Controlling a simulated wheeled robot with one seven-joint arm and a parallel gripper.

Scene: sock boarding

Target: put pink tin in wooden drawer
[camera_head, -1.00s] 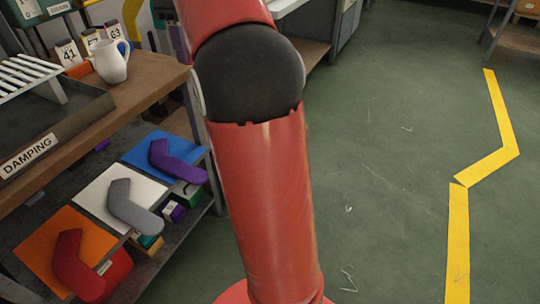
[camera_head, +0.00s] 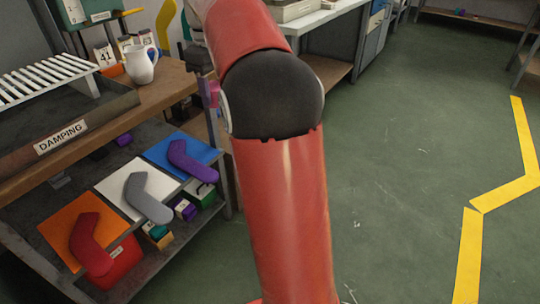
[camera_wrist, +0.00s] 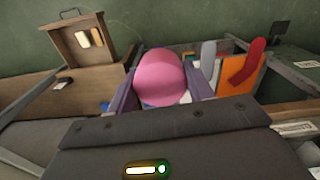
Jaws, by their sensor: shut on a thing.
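The pink tin (camera_wrist: 159,76) is between the two fingers of my gripper (camera_wrist: 161,88) in the wrist view. My gripper is shut on it, and the fingers partly cover its sides. In the head view, a small pink part (camera_head: 214,93) shows at the left edge of my arm, and the arm hides most of that area. A wooden drawer-like box (camera_wrist: 112,50) with a handle stands at the upper left of the wrist view, apart from the tin. It holds small pale items.
A wooden bench (camera_head: 170,82) with a white jug (camera_head: 139,65) stands at left in the head view. Below it, a shelf holds orange (camera_head: 58,222), white and blue boards with bent sock-like shapes. Green floor (camera_head: 400,150) is clear at right.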

